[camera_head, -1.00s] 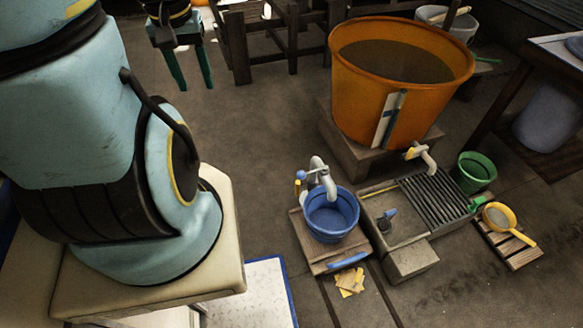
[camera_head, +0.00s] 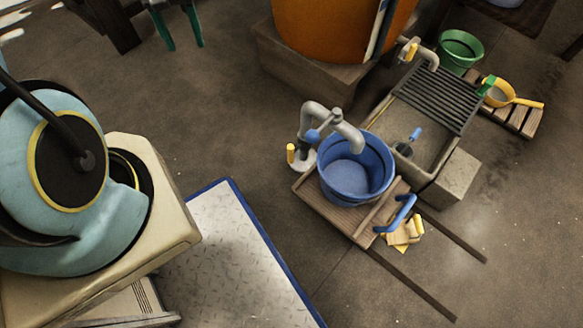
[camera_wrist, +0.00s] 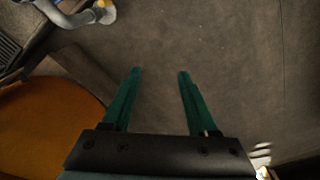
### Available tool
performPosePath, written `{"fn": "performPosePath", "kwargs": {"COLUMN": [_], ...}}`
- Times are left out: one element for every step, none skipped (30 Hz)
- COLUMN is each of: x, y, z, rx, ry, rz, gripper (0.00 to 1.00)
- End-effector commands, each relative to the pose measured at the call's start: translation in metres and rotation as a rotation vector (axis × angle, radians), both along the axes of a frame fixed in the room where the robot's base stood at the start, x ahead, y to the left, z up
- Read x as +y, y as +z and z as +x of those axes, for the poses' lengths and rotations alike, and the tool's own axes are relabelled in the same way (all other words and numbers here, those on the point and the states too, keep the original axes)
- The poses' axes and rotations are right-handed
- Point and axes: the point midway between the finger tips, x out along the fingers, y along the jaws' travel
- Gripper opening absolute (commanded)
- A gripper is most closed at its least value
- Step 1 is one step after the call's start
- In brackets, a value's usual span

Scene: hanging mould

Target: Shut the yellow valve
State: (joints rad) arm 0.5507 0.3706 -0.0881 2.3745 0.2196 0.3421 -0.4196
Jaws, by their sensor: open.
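A yellow handle (camera_head: 291,153) stands upright beside the base of a grey curved tap (camera_head: 322,122), which has a blue part on it. The tap reaches over a blue bucket (camera_head: 346,185). Another yellow handle (camera_head: 411,49) is on the tap at the orange tub. My gripper (camera_head: 185,47) shows at the top left of the head view, its two green fingers apart and empty. In the wrist view my gripper (camera_wrist: 160,70) is open over bare floor. A grey tap with a yellow bit (camera_wrist: 101,4) shows at that view's top left, well away from the fingers.
The orange tub (camera_head: 315,25) stands on a wooden block (camera_head: 300,65). A grated sink (camera_head: 428,98), green bucket (camera_head: 460,48) and yellow scoop (camera_head: 500,94) are to the right. A blue-edged metal plate (camera_head: 225,255) lies in front. The floor between gripper and tap is clear.

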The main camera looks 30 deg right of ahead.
Motion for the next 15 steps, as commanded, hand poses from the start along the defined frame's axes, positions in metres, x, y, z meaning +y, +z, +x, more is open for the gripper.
{"fn": "performPosePath", "kwargs": {"x": [-0.015, -0.022, -0.033, -0.040, -0.048, -0.058, -0.066, -0.073, -0.083, -0.090, -0.097, -0.106, -0.113, -0.119, -0.128], "y": [-0.044, -0.059, -0.078, -0.092, -0.107, -0.126, -0.141, -0.156, -0.175, -0.190, -0.205, -0.225, -0.239, -0.253, -0.271], "z": [-0.006, -0.009, -0.014, -0.017, -0.021, -0.027, -0.031, -0.036, -0.042, -0.048, -0.053, -0.061, -0.067, -0.073, -0.081], "rx": [0.007, 0.009, 0.012, 0.015, 0.018, 0.021, 0.024, 0.026, 0.030, 0.033, 0.036, 0.039, 0.043, 0.046, 0.050], "ry": [-0.030, -0.041, -0.058, -0.072, -0.084, -0.102, -0.115, -0.128, -0.144, -0.156, -0.170, -0.186, -0.198, -0.211, -0.225], "rz": [0.003, 0.004, 0.006, 0.007, 0.008, 0.008, 0.008, 0.009, 0.009, 0.010, 0.011, 0.012, 0.012, 0.014, 0.013], "gripper": [0.59, 0.59, 0.59, 0.59, 0.59, 0.59, 0.59, 0.59, 0.59, 0.59, 0.59, 0.59, 0.59, 0.59, 0.59]}}
